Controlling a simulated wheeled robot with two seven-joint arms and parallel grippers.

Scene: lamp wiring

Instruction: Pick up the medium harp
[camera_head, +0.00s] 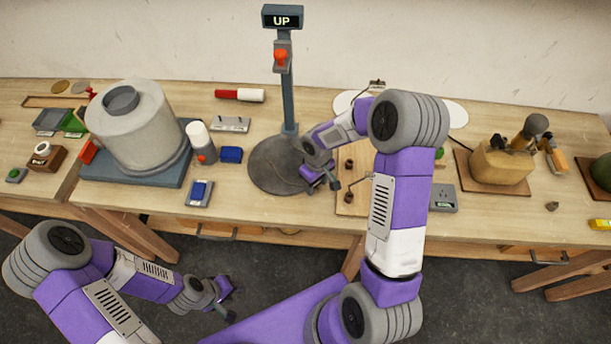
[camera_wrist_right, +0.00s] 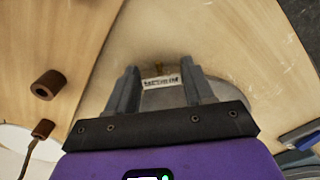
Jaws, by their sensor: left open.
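The medium harp cannot be made out for sure. In the right wrist view a small white label (camera_wrist_right: 161,82), blurred but seeming to read MEDIUM, lies between my right gripper's fingers. A small brass-coloured piece (camera_wrist_right: 158,68) shows just beyond the label; I cannot tell whether it belongs to the harp. My right gripper (camera_wrist_right: 160,85) has its fingers apart, with nothing clearly held.
A post with an UP sign (camera_head: 282,17) rises from a round dark base (camera_head: 268,170). A wooden board (camera_head: 350,207) with brown pegs is right of my right gripper. A large grey canister (camera_head: 135,130) stands left. A tan block-shaped thing (camera_head: 497,163) stands right.

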